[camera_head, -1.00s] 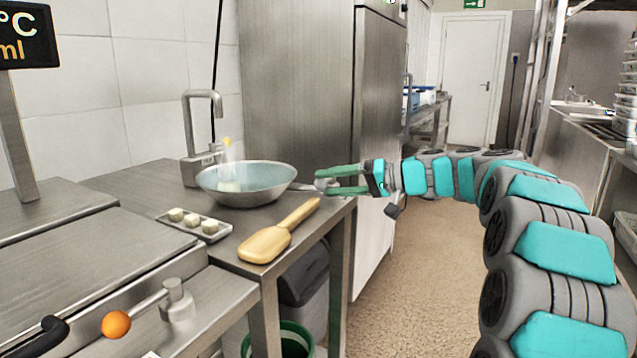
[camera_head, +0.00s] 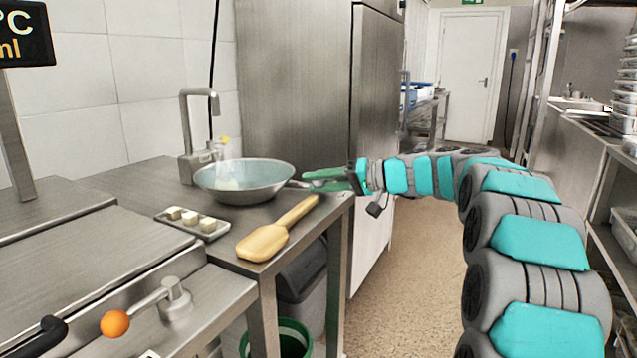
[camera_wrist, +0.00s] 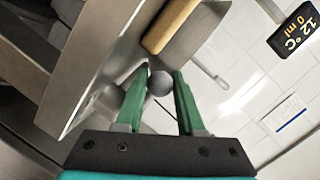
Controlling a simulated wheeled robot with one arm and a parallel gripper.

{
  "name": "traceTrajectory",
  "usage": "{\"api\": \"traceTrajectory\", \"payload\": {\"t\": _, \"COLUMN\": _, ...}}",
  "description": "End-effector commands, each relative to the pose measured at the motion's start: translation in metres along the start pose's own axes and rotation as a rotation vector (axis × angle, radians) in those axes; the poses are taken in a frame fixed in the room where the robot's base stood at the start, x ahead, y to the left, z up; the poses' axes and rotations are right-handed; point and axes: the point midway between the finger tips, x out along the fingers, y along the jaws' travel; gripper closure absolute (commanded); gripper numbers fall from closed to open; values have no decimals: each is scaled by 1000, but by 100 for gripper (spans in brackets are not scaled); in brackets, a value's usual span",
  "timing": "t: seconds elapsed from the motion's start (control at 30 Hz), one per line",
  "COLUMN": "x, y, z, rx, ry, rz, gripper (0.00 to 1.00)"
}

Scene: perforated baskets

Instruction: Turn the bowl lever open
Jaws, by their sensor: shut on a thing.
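A wide metal bowl (camera_head: 245,181) with a pale blue inside sits on the steel counter at its back. A short grey lever (camera_head: 297,184) points right from its rim area, towards the counter's right edge. My gripper (camera_head: 318,180) reaches in from the right with its green fingers at the lever's outer end. In the wrist view, the fingers (camera_wrist: 158,72) are shut on a round grey knob (camera_wrist: 160,84), the end of the lever. In the head view the knob is mostly hidden by the fingers.
A wooden paddle (camera_head: 264,242) lies in front of the bowl. A small tray (camera_head: 207,236) with white cubes is left of it. A tap (camera_head: 187,125) stands behind the bowl. An orange-knobbed handle (camera_head: 115,323) is at the front left. Floor is clear right of the counter.

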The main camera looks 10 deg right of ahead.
Motion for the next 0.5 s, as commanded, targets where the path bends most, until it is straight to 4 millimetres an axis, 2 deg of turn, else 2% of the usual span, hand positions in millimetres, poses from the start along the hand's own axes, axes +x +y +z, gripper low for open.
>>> {"api": "traceTrajectory", "payload": {"t": 0.03, "x": 0, "y": 0, "z": 0, "rx": 0, "ry": 0, "rz": 0, "gripper": 85}}
{"api": "traceTrajectory", "payload": {"t": 0.17, "x": 0, "y": 0, "z": 0, "rx": 0, "ry": 0, "rz": 0, "gripper": 100}}
{"api": "traceTrajectory", "payload": {"t": 0.5, "x": 0, "y": 0, "z": 0, "rx": 1, "ry": 0, "rz": 1, "gripper": 100}}
